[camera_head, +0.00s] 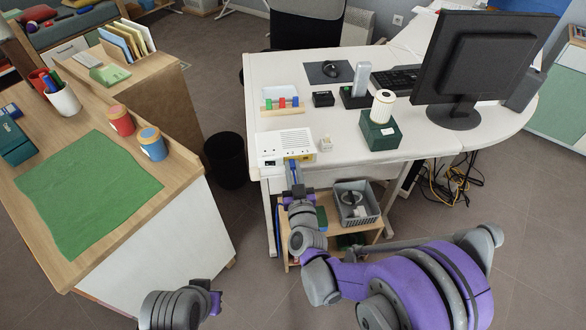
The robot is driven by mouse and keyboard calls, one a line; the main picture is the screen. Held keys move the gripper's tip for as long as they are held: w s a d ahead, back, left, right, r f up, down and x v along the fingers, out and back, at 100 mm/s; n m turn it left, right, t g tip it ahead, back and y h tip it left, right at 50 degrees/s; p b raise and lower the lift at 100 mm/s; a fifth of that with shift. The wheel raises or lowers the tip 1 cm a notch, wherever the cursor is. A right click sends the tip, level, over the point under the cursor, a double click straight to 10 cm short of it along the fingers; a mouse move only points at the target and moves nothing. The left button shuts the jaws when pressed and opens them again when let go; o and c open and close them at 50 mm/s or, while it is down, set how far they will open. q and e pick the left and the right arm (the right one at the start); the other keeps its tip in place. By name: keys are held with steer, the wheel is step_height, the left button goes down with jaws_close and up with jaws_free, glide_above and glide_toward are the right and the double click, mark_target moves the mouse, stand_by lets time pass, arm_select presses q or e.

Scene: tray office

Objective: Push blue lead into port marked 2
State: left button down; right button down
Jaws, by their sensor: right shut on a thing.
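The white port box (285,141) stands at the front left edge of the white desk, with its ports on the side facing me. My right gripper (294,187) is just in front of it, below the desk edge's line in the picture. It is shut on the blue lead (293,169), which reaches up to the box's front. I cannot tell whether the plug touches or enters a port, and the port marks are too small to read. My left gripper (215,302) is low at the bottom, away from the desk; its fingers are not clear.
A small white cube (326,144) and a green box (380,132) with a pale cylinder are to the right. A low shelf with a grey basket (357,203) stands below. A wooden counter (185,190) is at left.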

steer(key=c, duration=0.7)
jaws_free()
steer(key=shift+c, duration=0.2)
